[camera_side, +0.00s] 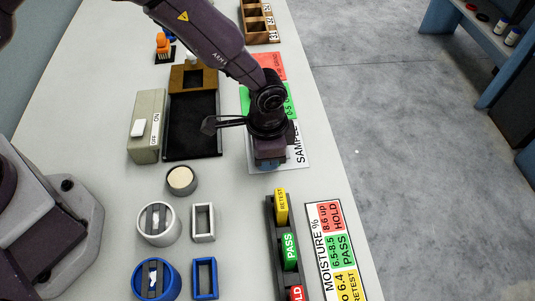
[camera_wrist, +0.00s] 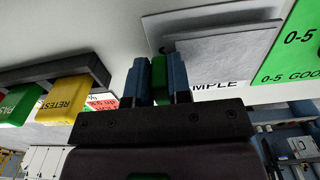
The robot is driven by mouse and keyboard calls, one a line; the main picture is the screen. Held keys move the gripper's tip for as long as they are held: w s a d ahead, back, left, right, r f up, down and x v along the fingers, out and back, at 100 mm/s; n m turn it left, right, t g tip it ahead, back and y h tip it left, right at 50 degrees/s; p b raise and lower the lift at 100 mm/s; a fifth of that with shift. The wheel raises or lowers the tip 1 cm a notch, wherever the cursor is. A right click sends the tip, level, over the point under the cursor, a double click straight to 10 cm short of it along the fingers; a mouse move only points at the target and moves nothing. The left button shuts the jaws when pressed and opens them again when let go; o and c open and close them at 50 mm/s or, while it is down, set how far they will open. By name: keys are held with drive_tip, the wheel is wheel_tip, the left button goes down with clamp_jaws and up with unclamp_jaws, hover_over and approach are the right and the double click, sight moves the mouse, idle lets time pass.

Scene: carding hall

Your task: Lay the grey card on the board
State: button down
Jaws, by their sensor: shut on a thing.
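The grey card (camera_wrist: 228,55) shows in the wrist view as a flat square sheet beside my fingers, over the board (camera_side: 299,165). My gripper (camera_side: 268,165) is above the board's near end. In the wrist view its blue fingers (camera_wrist: 157,78) are shut on a green piece (camera_wrist: 159,80), which looks like a grip at the card's edge. The card covers part of the word SAMPLE on the board (camera_wrist: 250,92). A paler grey area shows behind the card. In the side view my wrist hides the card. I cannot tell whether the card touches the board.
A black tray (camera_side: 193,142) and a grey box (camera_side: 148,115) stand left of the board. A dark rack (camera_side: 271,232) with RETEST, PASS and HOLD blocks stands nearer, beside a moisture chart (camera_side: 333,250). Round pots (camera_side: 158,222) and small frames (camera_side: 203,222) stand at the near left.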

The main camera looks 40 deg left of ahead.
drive_tip(key=s+a+r, duration=0.7)
drive_tip(key=s+r, duration=0.4)
drive_tip(key=r, duration=0.1)
approach(187, 145)
wheel_tip(187, 145, down, 2)
drive_tip(key=shift+f, duration=2.3)
drive_tip(key=shift+f, duration=0.15)
drive_tip(key=c, duration=1.1)
unclamp_jaws()
drive_tip(key=shift+o, duration=0.2)
